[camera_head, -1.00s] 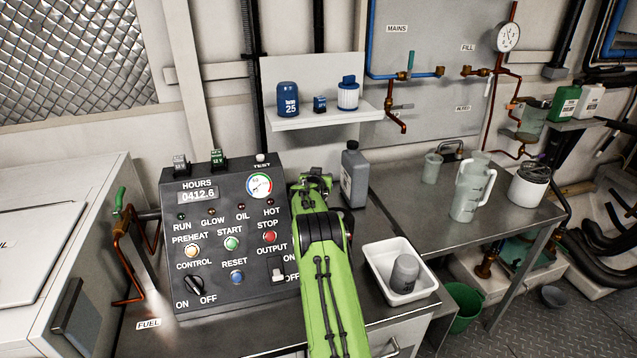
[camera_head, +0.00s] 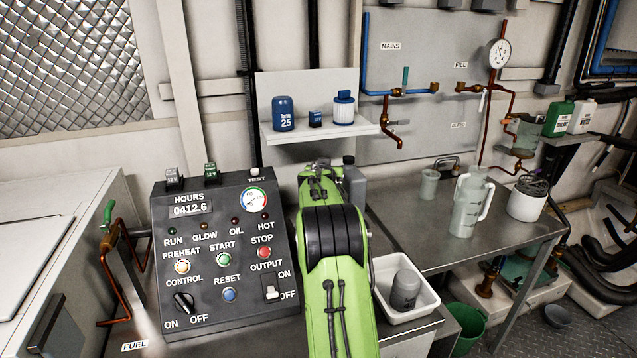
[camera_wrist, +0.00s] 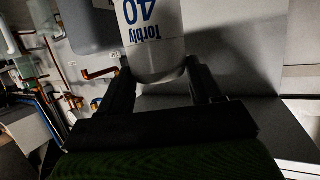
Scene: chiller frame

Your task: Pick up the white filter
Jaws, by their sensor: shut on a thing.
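In the wrist view a white filter (camera_wrist: 150,40) with blue "Torbly 40" lettering, upside down in the picture, sits between the two dark fingers. My gripper (camera_wrist: 158,70) is shut on it, one finger on each side. The filter's far end is cut off by the top of the wrist view. In the head view my green arm hides my gripper and the held filter, behind the control panel's right side.
The control panel (camera_head: 222,262) stands left of my arm. A grey bottle (camera_head: 356,186) stands partly hidden behind my arm.

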